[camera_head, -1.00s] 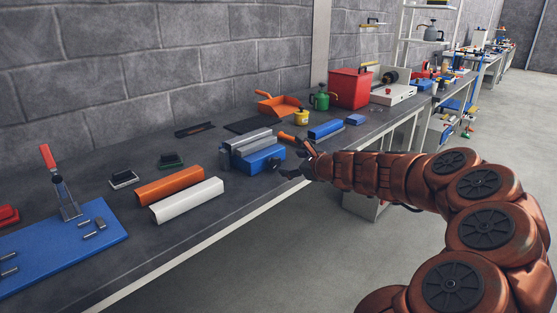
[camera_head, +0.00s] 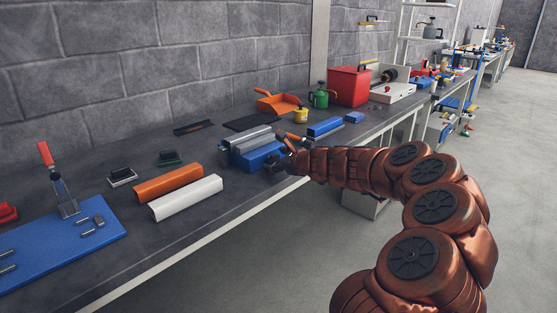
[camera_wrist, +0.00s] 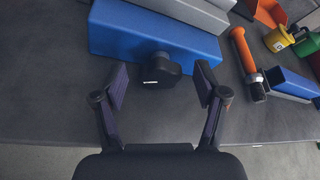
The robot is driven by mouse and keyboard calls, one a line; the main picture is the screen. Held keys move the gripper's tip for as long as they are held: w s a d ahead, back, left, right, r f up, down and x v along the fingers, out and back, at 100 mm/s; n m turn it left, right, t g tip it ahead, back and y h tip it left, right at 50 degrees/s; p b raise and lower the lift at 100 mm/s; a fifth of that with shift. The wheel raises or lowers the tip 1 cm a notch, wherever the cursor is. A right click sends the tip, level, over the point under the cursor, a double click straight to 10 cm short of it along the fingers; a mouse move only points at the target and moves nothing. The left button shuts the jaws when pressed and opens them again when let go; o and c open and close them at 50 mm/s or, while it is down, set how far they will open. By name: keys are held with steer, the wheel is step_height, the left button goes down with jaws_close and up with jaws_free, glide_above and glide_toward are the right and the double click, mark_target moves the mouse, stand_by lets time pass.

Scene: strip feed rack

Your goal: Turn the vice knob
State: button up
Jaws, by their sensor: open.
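The vice, with a blue body (camera_head: 258,158) and grey jaws, sits on the dark bench. In the wrist view its blue body (camera_wrist: 140,38) fills the top middle. The black vice knob (camera_wrist: 161,70) sticks out from the body's near face. My gripper (camera_wrist: 161,88) is open, with one finger on each side of the knob and a gap visible on both sides. In the head view my gripper (camera_head: 280,160) is at the vice's near right side and hides most of the knob.
An orange-handled tool (camera_wrist: 246,60) lies just right of my gripper, with a blue channel piece (camera_wrist: 292,84) beyond it. Orange (camera_head: 168,184) and white (camera_head: 186,198) bars lie left of the vice. The bench edge (camera_head: 215,221) runs close below.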

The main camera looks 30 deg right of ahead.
steer(key=c, duration=1.1)
steer(key=shift+f+n+h+b, duration=0.2)
steer(key=shift+n+h+b, duration=0.1)
steer(key=shift+b, duration=0.55)
steer(key=shift+c, duration=0.2)
steer(key=shift+r+b, duration=0.1)
steer(key=shift+b, duration=0.25)
steer(key=shift+r+n, duration=0.1)
steer(key=shift+n, duration=0.2)
steer(key=o, duration=1.1)
steer(key=shift+o, duration=0.2)
steer(key=shift+s, duration=0.1)
steer(key=v, duration=0.8)
